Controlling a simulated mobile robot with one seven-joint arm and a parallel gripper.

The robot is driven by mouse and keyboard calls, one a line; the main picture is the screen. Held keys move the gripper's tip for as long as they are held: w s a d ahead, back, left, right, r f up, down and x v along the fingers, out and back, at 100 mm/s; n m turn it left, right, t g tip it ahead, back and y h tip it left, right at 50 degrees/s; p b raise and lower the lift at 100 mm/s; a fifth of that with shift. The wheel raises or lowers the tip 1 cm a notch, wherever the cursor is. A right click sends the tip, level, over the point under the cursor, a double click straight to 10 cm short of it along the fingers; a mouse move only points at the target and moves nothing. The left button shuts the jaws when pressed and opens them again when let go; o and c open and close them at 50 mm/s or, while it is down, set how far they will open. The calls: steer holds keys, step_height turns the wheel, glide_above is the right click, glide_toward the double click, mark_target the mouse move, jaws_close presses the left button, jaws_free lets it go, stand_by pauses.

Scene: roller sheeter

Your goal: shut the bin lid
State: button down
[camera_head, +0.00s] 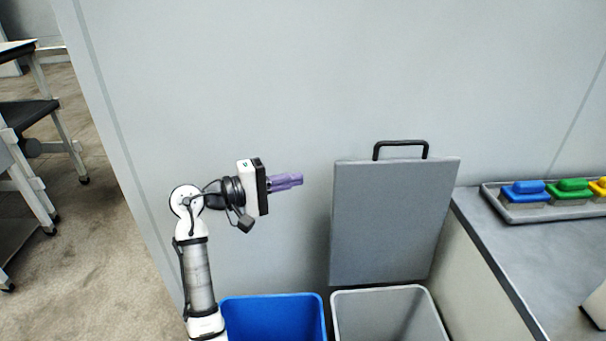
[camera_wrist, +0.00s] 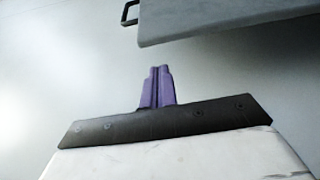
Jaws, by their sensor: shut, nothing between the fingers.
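The grey bin lid (camera_head: 392,222) stands open, roughly upright against the wall, behind the grey bin (camera_head: 388,292). A black handle (camera_head: 401,146) sits on the lid's top edge. In the wrist view the lid (camera_wrist: 225,20) crosses the top right, with its handle (camera_wrist: 130,12) at its left end. My gripper (camera_head: 298,180) has purple fingers and is left of the lid, above the blue bin and pointing right. The fingers (camera_wrist: 157,72) are shut together with nothing between them. They are apart from the lid and handle.
An open blue bin (camera_head: 274,297) stands left of the grey bin. A grey counter (camera_head: 530,255) is on the right, with a tray (camera_head: 520,213) holding blue, green and yellow brushes. The wall is close behind. Carts and open floor lie at the left.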

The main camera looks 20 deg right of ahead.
steer(key=d, duration=0.3)
steer(key=d+p, duration=0.1)
steer(key=d, duration=0.1)
steer(key=d+p, duration=0.1)
steer(key=d, duration=0.2)
steer(key=shift+w+d+f, duration=0.15)
steer(key=shift+w+d, duration=0.15)
steer(key=shift+w, duration=0.1)
steer(key=shift+s, duration=0.2)
